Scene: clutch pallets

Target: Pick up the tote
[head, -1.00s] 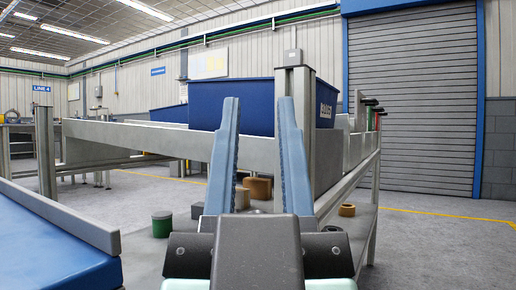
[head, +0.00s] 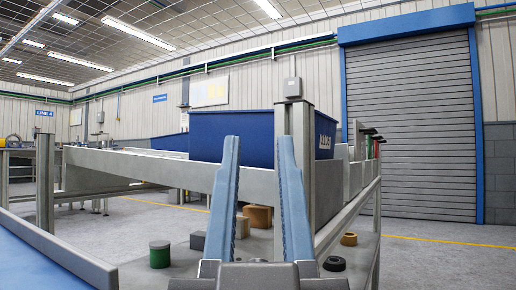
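A large dark blue tote (head: 232,135) with a white label near its right end stands on the raised grey line ahead, behind a grey post. A second blue tote (head: 170,142) shows in part behind it at the left. My gripper (head: 256,150) points forward, its two blue fingers wide apart with nothing between them. The fingertips overlap the tote's lower wall in the picture, but the gripper seems short of it. The fingers hide part of the tote's lower side.
A grey post (head: 296,140) and the line's side rail (head: 140,168) stand in front of the tote. A blue surface with a grey edge (head: 60,250) is at lower left.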

